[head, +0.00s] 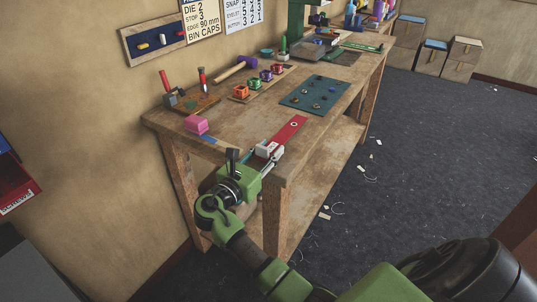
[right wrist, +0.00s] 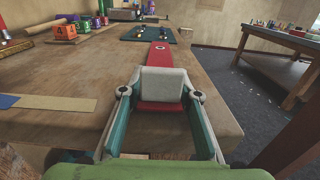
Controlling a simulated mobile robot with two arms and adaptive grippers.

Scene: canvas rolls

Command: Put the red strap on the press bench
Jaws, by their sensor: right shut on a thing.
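The red strap (head: 289,130) is a flat band with a light eyelet near its middle. It lies along or just above the near end of the wooden bench (head: 230,132) that carries a green press (head: 297,25). My right gripper (head: 268,151) is shut on the strap's near end at the bench's front edge. In the right wrist view the strap (right wrist: 159,52) runs away from the pale finger pads, which hide part of it. I cannot tell whether its whole length touches the wood. My left gripper is not in view.
A pink block (head: 197,124) stands left of the gripper. A dark green mat (head: 315,94) with small parts lies beyond the strap. In the right wrist view another table (right wrist: 290,45) stands at right.

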